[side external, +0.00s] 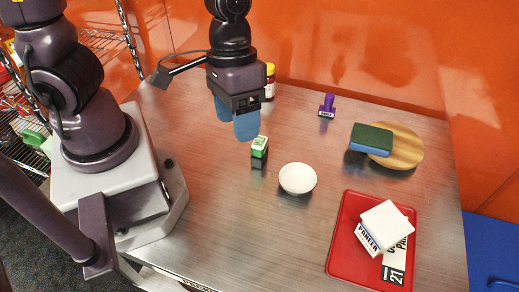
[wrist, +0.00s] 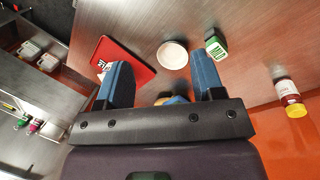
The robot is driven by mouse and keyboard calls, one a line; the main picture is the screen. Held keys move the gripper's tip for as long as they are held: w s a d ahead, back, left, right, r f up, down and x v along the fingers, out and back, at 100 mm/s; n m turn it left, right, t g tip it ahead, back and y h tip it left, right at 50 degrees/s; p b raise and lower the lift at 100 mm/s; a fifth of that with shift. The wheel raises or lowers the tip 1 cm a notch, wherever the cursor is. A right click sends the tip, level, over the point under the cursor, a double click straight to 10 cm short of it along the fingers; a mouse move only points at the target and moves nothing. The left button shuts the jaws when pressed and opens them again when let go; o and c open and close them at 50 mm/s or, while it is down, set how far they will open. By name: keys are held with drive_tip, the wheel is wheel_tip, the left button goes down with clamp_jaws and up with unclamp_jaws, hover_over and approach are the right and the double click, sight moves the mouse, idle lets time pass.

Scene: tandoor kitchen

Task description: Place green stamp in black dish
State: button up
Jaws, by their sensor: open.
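A small green-and-white stamp with a dark base (side external: 259,147) stands upright on the steel table. It also shows in the wrist view (wrist: 215,46), beside the finger on the right. A small round white dish (side external: 297,178) lies to the right of the stamp; it also shows in the wrist view (wrist: 172,55). I see no black dish in either view. My gripper (side external: 236,122) has blue fingers and is open and empty, above the table just up and left of the stamp. In the wrist view its fingers (wrist: 162,78) are wide apart with nothing between them.
A red tray (side external: 342,255) holds a white block and printed cards at the front right. A green-and-blue sponge (side external: 372,135) lies on a round wooden board (side external: 409,150). A purple stamp (side external: 327,104) and a yellow-capped bottle (side external: 270,82) stand at the back. The table's middle is mostly clear.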

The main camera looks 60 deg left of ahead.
sight(259, 142)
wheel_tip(259, 142, down, 9)
drive_tip(key=w+n+y, duration=0.2)
drive_tip(key=n, duration=0.2)
drive_tip(key=w+a+n+t+y, duration=0.1)
drive_tip(key=a, duration=0.1)
drive_tip(key=w+a+f+n+t, duration=0.1)
drive_tip(key=w+a, duration=0.1)
drive_tip(key=w+a+f+n+t+y, duration=0.1)
drive_tip(key=a+n, duration=0.1)
drive_tip(key=shift+w+a+f+y, duration=0.1)
drive_tip(key=shift+w+a+y, duration=0.1)
drive_tip(key=shift+y, duration=0.1)
drive_tip(key=shift+x, duration=1)
drive_tip(key=shift+f, duration=0.15)
drive_tip(key=shift+x, duration=2.5)
drive_tip(key=shift+d, duration=0.1)
drive_tip(key=shift+c, duration=0.4)
drive_tip(key=c, duration=1)
